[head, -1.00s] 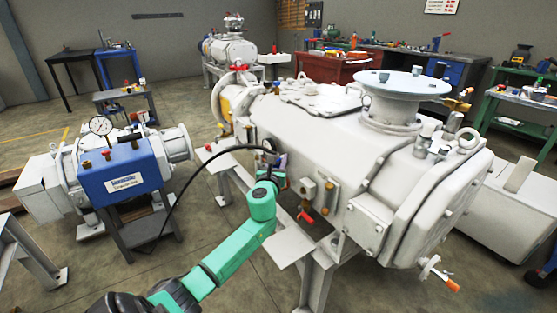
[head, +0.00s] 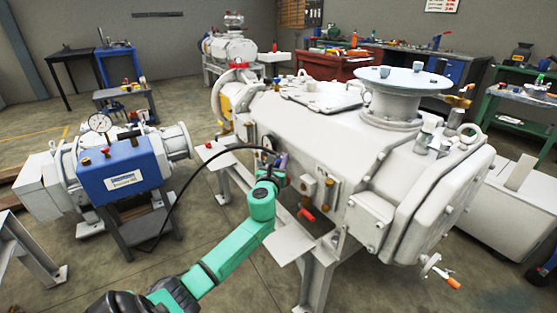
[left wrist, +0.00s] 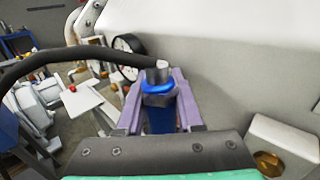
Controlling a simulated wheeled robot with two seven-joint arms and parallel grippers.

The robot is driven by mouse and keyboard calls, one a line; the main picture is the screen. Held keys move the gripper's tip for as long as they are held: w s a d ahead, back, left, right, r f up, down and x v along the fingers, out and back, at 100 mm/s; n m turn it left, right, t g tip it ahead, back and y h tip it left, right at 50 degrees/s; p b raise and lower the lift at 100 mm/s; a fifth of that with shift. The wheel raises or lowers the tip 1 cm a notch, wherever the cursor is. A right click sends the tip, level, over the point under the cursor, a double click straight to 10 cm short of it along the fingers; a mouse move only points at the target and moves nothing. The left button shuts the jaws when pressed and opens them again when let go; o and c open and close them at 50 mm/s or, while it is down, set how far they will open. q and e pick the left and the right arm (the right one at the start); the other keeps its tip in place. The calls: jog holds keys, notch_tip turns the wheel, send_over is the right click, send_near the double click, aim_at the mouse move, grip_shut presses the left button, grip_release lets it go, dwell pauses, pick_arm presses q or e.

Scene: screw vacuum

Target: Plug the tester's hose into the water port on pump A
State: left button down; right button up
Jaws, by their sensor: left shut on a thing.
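The tester (head: 124,170) is a blue box with a dial gauge on top, standing on a dark stand at the left in the head view. Its black hose (head: 188,185) arcs over to my left gripper (head: 277,163). In the left wrist view, my left gripper (left wrist: 157,105) is shut on the hose's end fitting (left wrist: 158,90), which has a blue collar and a metal nut. Pump A, which I take to be the large white pump (head: 330,130), has its side wall close to the gripper. I cannot make out the water port or whether the fitting touches it. My right gripper is not in view.
A dial gauge (left wrist: 128,44) and pipework sit beyond the gripper in the left wrist view. A box with a brass fitting (left wrist: 268,160) juts from the pump at the right. A red-handled valve (head: 306,214) hangs below.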

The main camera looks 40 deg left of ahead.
pick_arm(q)
jog(key=shift+f, duration=0.3)
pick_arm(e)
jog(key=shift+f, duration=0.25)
pick_arm(q)
jog(key=shift+c, duration=2.4)
grip_release()
jog(key=shift+s, duration=0.1)
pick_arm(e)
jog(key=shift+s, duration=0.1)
pick_arm(q)
jog(key=shift+s+d, duration=0.15)
jog(key=p+v, duration=0.2)
jog(key=v, duration=1.2)
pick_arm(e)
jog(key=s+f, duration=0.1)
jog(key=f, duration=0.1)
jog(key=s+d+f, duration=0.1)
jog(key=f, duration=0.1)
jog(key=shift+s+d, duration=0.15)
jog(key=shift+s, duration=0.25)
